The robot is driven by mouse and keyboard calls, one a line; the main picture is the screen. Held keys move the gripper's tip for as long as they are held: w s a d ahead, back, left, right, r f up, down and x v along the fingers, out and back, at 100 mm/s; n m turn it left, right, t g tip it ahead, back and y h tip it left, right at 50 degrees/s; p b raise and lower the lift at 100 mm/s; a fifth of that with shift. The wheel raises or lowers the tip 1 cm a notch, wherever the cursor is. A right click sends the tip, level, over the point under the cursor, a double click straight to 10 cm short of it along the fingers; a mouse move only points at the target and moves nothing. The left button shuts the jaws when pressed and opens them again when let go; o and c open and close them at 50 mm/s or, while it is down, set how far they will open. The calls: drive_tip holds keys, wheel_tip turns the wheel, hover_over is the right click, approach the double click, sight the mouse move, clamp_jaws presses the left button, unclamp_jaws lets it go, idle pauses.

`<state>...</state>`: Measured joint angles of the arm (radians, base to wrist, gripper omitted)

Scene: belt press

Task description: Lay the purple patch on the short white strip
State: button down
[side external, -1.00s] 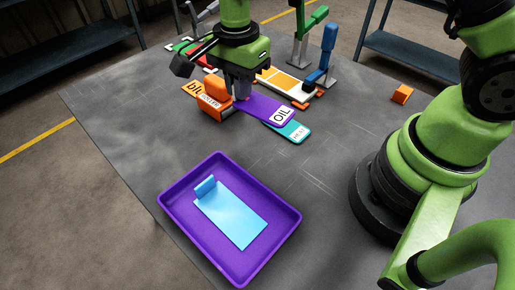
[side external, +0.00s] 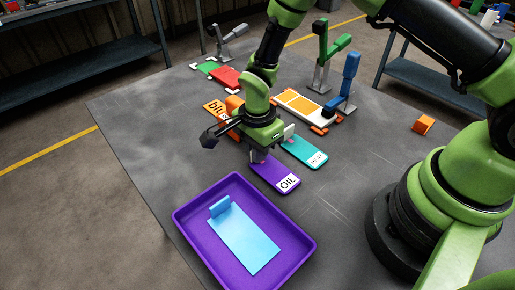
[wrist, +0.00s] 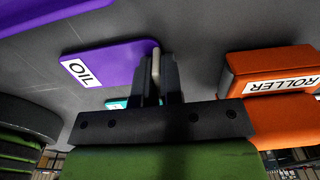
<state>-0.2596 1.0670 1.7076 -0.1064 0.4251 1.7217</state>
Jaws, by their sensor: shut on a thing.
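The purple patch (side external: 268,172), with a white OIL label, is at my gripper (side external: 259,156) between the purple tray and the teal patch. In the wrist view the patch (wrist: 112,57) extends left from my gripper (wrist: 156,72), whose fingers are shut at its edge. A pale upright piece shows between the fingers. Whether the patch is clear of the table is hard to tell. A white strip (side external: 320,118) carrying an orange panel lies at the back. I cannot tell whether this is the short one. Other white ends show beside the red and green patches.
The purple tray (side external: 190,236) in front holds a light-blue patch (side external: 243,238). The teal patch (side external: 304,152) lies close to the right. An orange ROLLER block (wrist: 270,72) is behind my gripper. Green (side external: 321,60) and blue (side external: 345,82) levers stand at the back. An orange cube (side external: 423,124) lies right.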

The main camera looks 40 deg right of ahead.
drive_tip(key=shift+f, duration=0.15)
drive_tip(key=c, duration=1.3)
unclamp_jaws()
